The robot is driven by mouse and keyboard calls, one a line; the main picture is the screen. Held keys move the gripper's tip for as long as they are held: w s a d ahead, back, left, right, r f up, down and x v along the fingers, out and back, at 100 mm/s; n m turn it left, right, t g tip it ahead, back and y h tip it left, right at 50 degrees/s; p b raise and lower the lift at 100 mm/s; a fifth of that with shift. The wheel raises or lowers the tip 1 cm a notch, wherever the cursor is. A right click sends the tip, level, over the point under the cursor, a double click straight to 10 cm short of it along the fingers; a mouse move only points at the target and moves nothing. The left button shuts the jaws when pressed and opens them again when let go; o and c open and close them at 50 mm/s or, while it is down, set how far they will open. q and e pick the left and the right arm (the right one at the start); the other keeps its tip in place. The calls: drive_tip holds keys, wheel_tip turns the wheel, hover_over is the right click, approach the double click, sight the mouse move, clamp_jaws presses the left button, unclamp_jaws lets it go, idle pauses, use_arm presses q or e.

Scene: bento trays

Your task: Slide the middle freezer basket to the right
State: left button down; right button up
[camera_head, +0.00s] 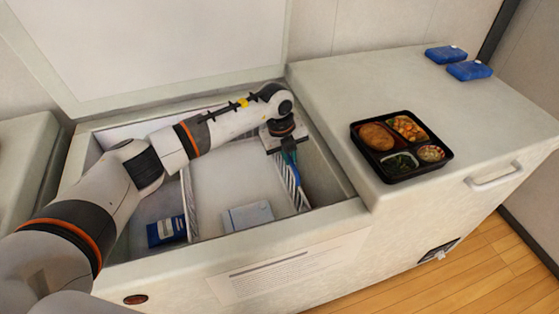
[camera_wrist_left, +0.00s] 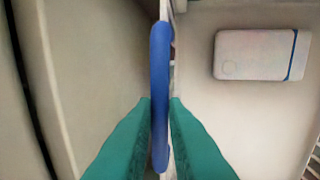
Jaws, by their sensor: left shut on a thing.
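The open chest freezer (camera_head: 290,240) has a white slotted basket wall (camera_head: 293,192) near its right side. Another slotted wall (camera_head: 190,205) stands further left; I cannot tell for sure whether both belong to the middle basket. My left gripper (camera_head: 289,158) reaches down into the freezer at the top of the right slotted wall. In the left wrist view its teal fingers (camera_wrist_left: 159,115) are shut on a blue handle (camera_wrist_left: 160,60) along the top of a thin wall. My right gripper is not in view.
A white box (camera_head: 248,216) lies between the slotted walls, and a blue box (camera_head: 167,231) lies left of them. A gap shows between the right slotted wall and the freezer's right side. A bento tray (camera_head: 447,160) and blue packs (camera_head: 470,70) sit on the right counter.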

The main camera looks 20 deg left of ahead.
use_arm(q)
drive_tip(key=shift+w+d+r+b, duration=0.1)
drive_tip(key=shift+w+d+b, duration=0.2)
drive_tip(key=shift+w+d, duration=0.55)
drive_tip(key=shift+s+d, duration=0.1)
drive_tip(key=c, duration=1.5)
unclamp_jaws()
drive_tip(key=shift+o, duration=0.2)
wheel_tip(320, 180, up, 12)
drive_tip(key=s+a, duration=0.1)
drive_tip(key=a, duration=0.1)
drive_tip(key=shift+s+b, duration=0.2)
drive_tip(key=shift+b, duration=0.2)
